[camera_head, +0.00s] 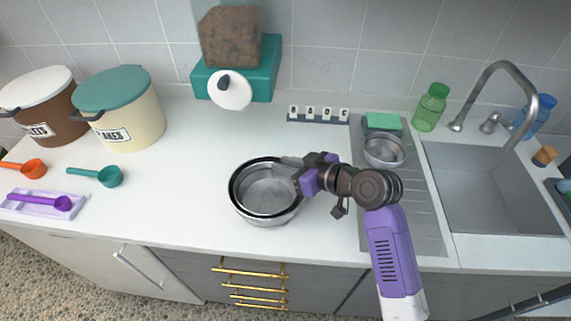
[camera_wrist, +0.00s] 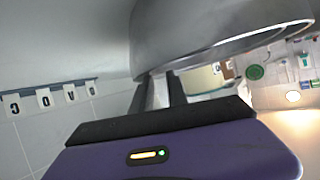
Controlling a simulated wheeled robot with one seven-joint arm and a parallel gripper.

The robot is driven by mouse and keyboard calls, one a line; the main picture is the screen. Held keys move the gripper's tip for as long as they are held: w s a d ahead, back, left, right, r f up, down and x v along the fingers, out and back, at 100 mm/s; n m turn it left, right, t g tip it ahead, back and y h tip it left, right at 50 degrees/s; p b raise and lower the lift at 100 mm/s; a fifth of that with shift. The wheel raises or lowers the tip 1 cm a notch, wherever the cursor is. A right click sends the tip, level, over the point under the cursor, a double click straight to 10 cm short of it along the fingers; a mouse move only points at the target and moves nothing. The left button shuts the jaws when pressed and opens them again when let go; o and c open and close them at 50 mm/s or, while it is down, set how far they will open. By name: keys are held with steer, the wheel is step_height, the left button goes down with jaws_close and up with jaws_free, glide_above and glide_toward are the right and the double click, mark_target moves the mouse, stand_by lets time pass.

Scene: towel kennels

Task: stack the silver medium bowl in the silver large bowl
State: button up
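The silver medium bowl (camera_head: 266,187) is upright in the head view, within the rim of the silver large bowl (camera_head: 236,206). Only a dark-edged crescent of the large bowl shows around it. I cannot tell whether the medium bowl rests on the large bowl's bottom or is held slightly above. My gripper (camera_head: 287,166) is at the medium bowl's upper right rim, its fingers close together on the rim. In the wrist view, the fingers (camera_wrist: 161,92) meet the rim of a silver bowl (camera_wrist: 220,25), which hides their tips.
A small silver bowl (camera_head: 384,150) stands on the drainboard right of my gripper, beside a green sponge (camera_head: 383,121). The sink (camera_head: 490,190) is farther right. Measuring scoops and two canisters are at the left. The counter (camera_head: 185,165) left of the bowls is clear.

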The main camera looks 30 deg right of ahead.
steer(key=shift+r, duration=0.3)
steer(key=v, duration=1.2)
steer(key=s+a+f+m, duration=0.1)
steer(key=f, duration=0.1)
steer(key=s+a+f+m+h, duration=0.1)
steer(key=s+f, duration=0.1)
steer(key=s+a+f+m+h, duration=0.1)
steer(key=s+f, duration=0.1)
steer(key=shift+f, duration=0.2)
steer(key=s+f, duration=0.1)
steer(key=s, duration=0.1)
steer(key=s+a+f+m+h, duration=0.1)
steer(key=s, duration=0.1)
steer(key=s+f+h, duration=0.1)
steer(key=s, duration=0.2)
steer(key=shift+s+a+m, duration=0.15)
steer(key=shift+a+m, duration=0.1)
steer(key=shift+m, duration=0.05)
steer(key=s+a+r+n+t, duration=0.1)
steer(key=s+a+r, duration=0.1)
steer(key=s, duration=0.5)
steer(key=s+a+r+t, duration=0.1)
steer(key=s+r, duration=0.3)
steer(key=s, duration=0.4)
steer(key=shift+s+a+r+n+t, duration=0.3)
steer(key=shift+s+a+n, duration=0.1)
steer(key=shift+a, duration=0.1)
